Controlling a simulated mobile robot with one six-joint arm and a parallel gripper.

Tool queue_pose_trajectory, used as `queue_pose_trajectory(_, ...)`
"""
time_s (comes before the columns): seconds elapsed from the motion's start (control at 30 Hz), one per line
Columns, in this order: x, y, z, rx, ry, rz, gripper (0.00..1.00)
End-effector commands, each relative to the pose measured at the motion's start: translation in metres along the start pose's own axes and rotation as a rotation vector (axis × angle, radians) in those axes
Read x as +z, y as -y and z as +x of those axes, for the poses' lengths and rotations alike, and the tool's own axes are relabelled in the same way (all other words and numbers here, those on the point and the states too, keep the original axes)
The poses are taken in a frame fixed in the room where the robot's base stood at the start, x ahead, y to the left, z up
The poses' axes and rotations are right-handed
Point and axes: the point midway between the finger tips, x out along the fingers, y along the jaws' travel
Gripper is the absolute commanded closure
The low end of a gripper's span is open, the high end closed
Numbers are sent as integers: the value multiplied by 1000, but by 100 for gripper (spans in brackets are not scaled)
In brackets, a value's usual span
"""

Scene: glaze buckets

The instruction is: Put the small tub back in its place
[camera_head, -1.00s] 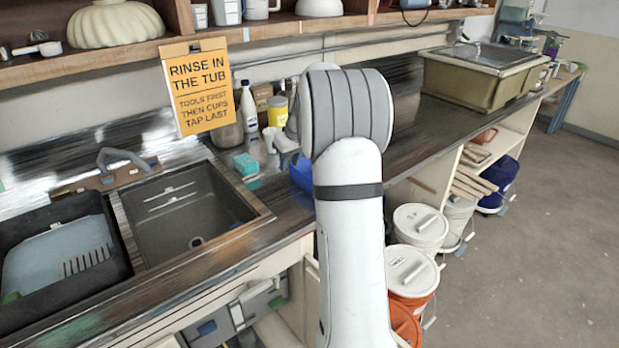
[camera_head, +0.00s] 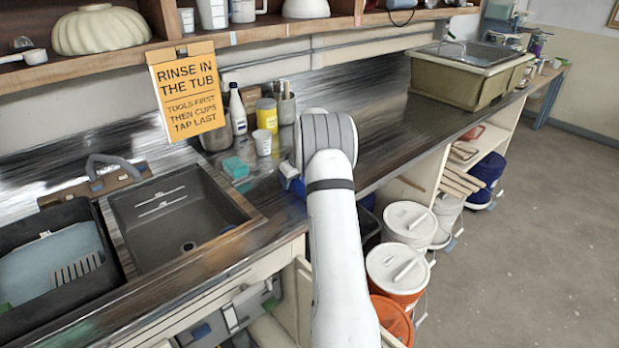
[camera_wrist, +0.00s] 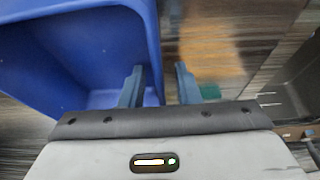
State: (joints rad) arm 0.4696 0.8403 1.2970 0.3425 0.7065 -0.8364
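The small blue tub (camera_wrist: 90,45) fills the upper left of the wrist view. In the head view only a sliver of blue (camera_head: 298,188) shows on the counter beside my arm, which hides most of it. My gripper (camera_wrist: 158,88) is open at the tub's right wall. One finger is over the tub's inside and the other is outside, with the wall between them. A gap shows between the wall and the outer finger. In the head view my arm hides the fingers.
The counter holds a sink (camera_head: 180,215), a green sponge (camera_head: 236,168), a white cup (camera_head: 262,143), bottles and a yellow jar (camera_head: 267,116). A large olive tub (camera_head: 465,80) stands at the far right end. Lidded buckets (camera_head: 397,272) stand below. Counter before the olive tub is clear.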

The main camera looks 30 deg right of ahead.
Motion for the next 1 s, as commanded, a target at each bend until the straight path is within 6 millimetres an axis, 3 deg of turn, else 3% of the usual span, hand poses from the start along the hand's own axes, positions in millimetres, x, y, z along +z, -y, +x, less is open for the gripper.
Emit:
queue_pose_trajectory(0.27, 0, 1, 4, 0, -1, -1, 71)
queue_pose_trajectory(0.63, 0, 1, 4, 0, 0, -1, 100)
queue_pose_trajectory(1.0, -1, 1, 3, 0, -1, -2, 100)
